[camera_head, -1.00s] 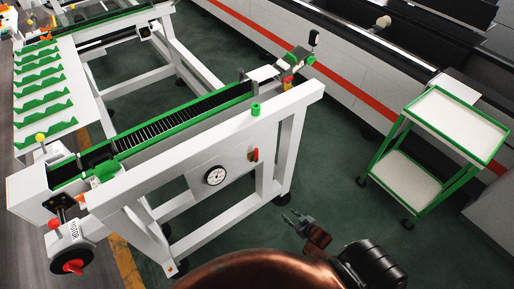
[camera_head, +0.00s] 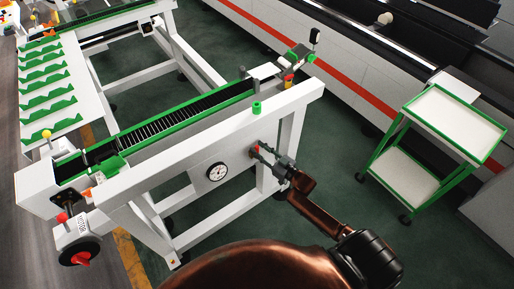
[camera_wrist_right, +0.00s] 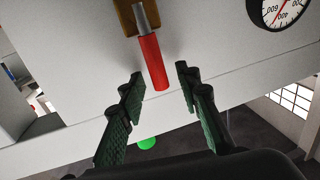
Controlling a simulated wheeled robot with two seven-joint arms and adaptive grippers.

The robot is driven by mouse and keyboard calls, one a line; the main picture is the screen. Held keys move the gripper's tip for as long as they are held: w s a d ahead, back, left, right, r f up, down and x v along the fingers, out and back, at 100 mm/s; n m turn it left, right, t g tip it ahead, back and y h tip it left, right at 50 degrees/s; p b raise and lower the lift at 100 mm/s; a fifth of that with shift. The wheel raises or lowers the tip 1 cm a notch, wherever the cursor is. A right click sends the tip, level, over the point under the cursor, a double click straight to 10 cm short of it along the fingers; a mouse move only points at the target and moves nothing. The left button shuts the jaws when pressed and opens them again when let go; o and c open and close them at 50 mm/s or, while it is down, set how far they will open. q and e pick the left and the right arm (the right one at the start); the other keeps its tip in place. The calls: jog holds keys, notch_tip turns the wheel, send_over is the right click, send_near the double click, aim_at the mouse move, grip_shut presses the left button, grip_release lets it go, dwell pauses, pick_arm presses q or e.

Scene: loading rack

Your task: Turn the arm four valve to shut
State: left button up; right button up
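The valve is a red lever handle (camera_wrist_right: 153,62) on a brass-coloured body (camera_wrist_right: 125,14), mounted on the white side panel of the rack. In the right wrist view the handle points down toward my right gripper (camera_wrist_right: 160,88). The gripper is open. Its two fingers stand either side of the handle's lower end, apart from it. My left gripper is not in view.
A round dial gauge (camera_head: 217,172) sits beside the valve on the panel; it also shows in the wrist view (camera_wrist_right: 282,8). A white rack leg (camera_head: 268,180) stands close by. A green-edged trolley (camera_head: 408,178) is at the right, with clear floor between.

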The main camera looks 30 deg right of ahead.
jog(key=shift+w+a, duration=0.2)
jog(key=shift+w, duration=0.5)
jog(key=shift+c, duration=0.6)
grip_shut()
